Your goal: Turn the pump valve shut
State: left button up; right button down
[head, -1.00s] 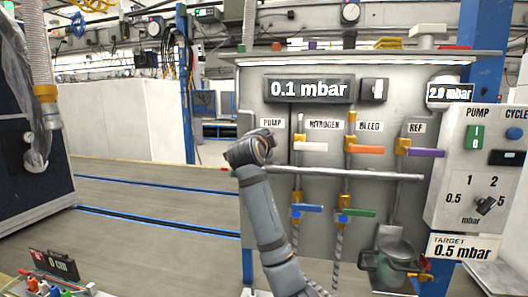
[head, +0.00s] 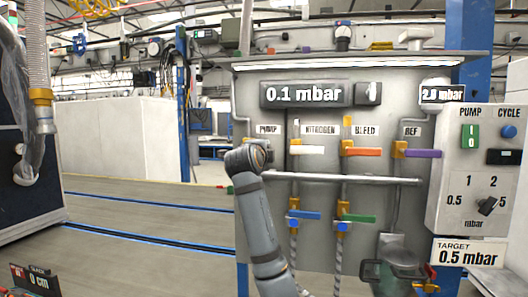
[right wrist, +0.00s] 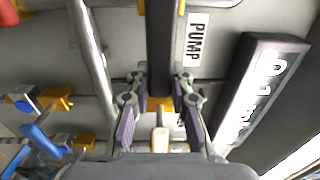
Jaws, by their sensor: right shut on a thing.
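In the right wrist view my right gripper (right wrist: 160,85) has its fingers closed on both sides of a dark bar (right wrist: 160,45). The bar runs alongside the PUMP label (right wrist: 195,38) and looks like the pump valve's handle. In the head view my right arm covers the place below the PUMP label (head: 268,129), so the pump valve and the fingertips are hidden there. The gauge display (head: 303,94) reads 0.1 mbar, and the target sign (head: 470,252) reads 0.5 mbar. My left gripper is not in view.
The white handle (head: 307,151), orange handle (head: 365,152) and purple handle (head: 424,154) stick out to the right. A horizontal rail (head: 345,179) crosses the panel below them. Blue (head: 305,215) and green (head: 358,218) handles sit lower. Floor at left is open.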

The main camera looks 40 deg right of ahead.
jog(key=shift+f, duration=0.1)
jog(key=c, duration=1.2)
grip_release()
jog(key=shift+o, duration=0.2)
jog(key=shift+a, duration=0.1)
jog(key=v, duration=1.2)
